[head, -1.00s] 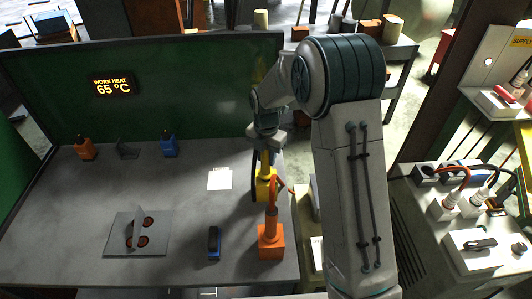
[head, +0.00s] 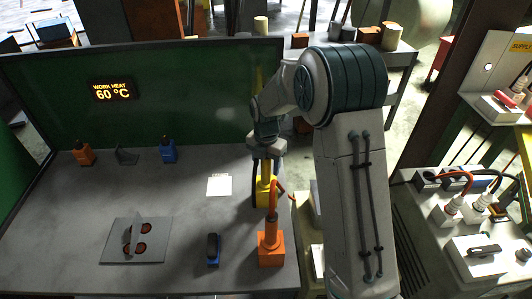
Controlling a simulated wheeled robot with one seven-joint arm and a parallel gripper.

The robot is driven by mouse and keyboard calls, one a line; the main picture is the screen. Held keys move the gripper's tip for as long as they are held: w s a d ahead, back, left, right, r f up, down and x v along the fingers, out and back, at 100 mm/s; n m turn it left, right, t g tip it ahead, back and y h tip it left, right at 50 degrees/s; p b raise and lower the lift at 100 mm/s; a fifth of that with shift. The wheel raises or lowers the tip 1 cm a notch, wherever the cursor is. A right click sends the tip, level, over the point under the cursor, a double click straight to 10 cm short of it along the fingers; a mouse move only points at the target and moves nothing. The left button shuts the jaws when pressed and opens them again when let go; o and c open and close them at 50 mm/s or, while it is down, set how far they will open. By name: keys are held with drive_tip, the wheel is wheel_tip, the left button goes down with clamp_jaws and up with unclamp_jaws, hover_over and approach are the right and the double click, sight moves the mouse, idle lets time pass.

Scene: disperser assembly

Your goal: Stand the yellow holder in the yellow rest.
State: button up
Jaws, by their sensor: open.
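The yellow holder (head: 266,170) is upright, with its lower end at the yellow rest (head: 261,194) near the table's right edge. It looks seated in the rest, but how deep cannot be seen. My gripper (head: 266,173) points down over the holder. Its dark fingers are open, one on each side of the holder's upper part; whether either touches it cannot be told. The orange holder in its orange rest in front hides part of the yellow rest.
The orange holder (head: 272,226) stands in its orange rest (head: 271,249) close in front. The display (head: 113,90) reads WORK HEAT 60 °C.

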wheel_tip(320, 180, up, 14)
drive_tip(key=shift+f+b, duration=0.25)
drive_tip(key=shift+b, duration=0.55)
